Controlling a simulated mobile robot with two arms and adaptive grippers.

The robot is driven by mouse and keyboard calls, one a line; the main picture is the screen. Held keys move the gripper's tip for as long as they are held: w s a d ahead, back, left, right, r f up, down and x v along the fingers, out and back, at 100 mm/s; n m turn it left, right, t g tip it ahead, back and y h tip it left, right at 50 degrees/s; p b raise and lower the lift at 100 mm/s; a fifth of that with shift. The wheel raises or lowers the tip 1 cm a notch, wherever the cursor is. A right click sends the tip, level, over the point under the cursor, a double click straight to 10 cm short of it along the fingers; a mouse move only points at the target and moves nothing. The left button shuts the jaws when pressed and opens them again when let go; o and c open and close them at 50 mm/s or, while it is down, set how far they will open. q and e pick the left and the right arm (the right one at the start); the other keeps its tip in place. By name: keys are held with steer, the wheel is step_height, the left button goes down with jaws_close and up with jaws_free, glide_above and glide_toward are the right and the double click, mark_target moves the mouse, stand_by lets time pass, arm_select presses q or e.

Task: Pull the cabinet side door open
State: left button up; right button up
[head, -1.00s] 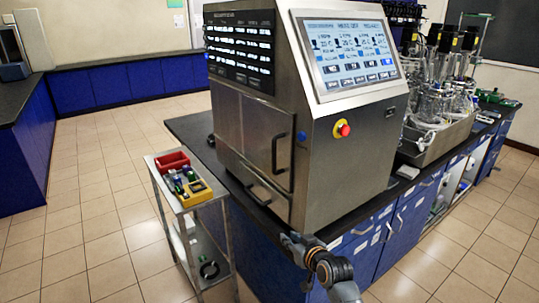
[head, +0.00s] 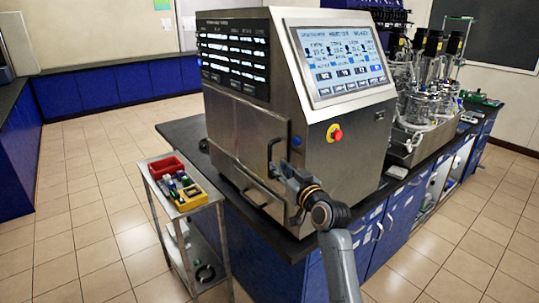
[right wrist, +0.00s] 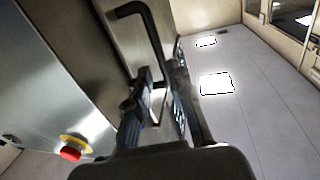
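The steel cabinet (head: 350,160) stands on the dark bench top. Its side door (head: 248,132) is shut flush, with a black bar handle (head: 270,150) near the front edge. My right gripper (head: 281,170) is at this handle and hides its lower part. In the right wrist view the black handle (right wrist: 153,42) runs down to between the two fingers of my right gripper (right wrist: 163,85). The fingers are apart, with a gap showing beside the bar; I cannot tell if either touches it. My left gripper is not in view.
A second, lower handle (head: 257,204) sits below the door. A red stop button (head: 337,135) is on the cabinet front. A steel cart (head: 190,207) with a red bin (head: 166,167) stands to the left, close to the bench. Glass vessels (head: 425,100) stand at right.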

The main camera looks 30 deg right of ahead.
mark_target(271, 159)
steer(key=w, duration=0.2)
steer(key=w+p, duration=0.1)
steer(key=w, duration=0.4)
steer(key=shift+d, duration=0.4)
steer(key=shift+s, duration=0.1)
jaws_close()
